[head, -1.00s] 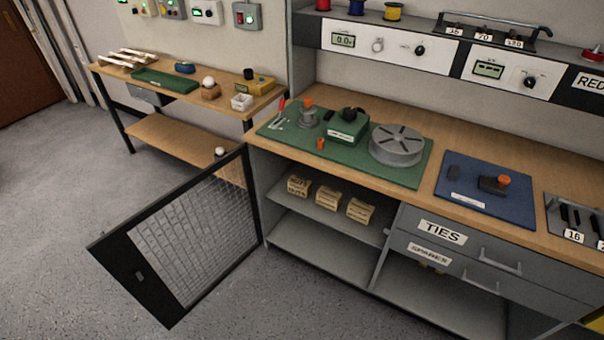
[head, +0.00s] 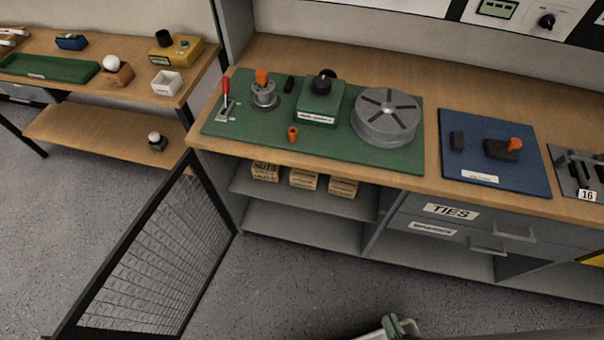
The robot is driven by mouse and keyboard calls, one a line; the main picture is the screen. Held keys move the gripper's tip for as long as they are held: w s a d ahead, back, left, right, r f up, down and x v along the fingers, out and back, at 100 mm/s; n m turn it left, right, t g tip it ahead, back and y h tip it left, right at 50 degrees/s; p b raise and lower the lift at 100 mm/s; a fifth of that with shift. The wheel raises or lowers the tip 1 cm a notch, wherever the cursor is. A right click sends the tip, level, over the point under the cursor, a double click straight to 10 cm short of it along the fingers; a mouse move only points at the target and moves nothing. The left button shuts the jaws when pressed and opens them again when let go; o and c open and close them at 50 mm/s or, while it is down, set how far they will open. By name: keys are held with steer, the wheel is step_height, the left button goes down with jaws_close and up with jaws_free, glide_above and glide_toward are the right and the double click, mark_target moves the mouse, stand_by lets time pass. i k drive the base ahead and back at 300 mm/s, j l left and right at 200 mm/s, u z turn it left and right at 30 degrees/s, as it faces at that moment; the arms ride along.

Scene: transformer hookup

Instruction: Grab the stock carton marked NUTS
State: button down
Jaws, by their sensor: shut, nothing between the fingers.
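Three small tan cartons sit in a row on the upper shelf inside the open cabinet under the bench. The leftmost carton (head: 265,172) has a label that appears to read NUTS; its upper part is partly in the bench's shadow. The middle carton (head: 303,179) and the right carton (head: 343,187) have labels too small to read surely. My gripper (head: 401,327) shows only in part at the bottom edge, low in front of the cabinet, well apart from the cartons. It is shut and empty.
The mesh door (head: 165,255) stands swung open at the cabinet's left. The shelf (head: 290,202) has bare room before the cartons. Drawers marked TIES (head: 450,211) and SPARES are right of the opening. The benchtop (head: 345,167) overhangs the shelf. Floor in front is clear.

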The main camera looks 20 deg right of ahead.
mark_target(260, 170)
steer(key=i+j, duration=0.15)
steer(key=i, duration=0.35)
steer(key=i+j+u, duration=0.1)
steer(key=i, duration=0.4)
steer(key=j, duration=0.1)
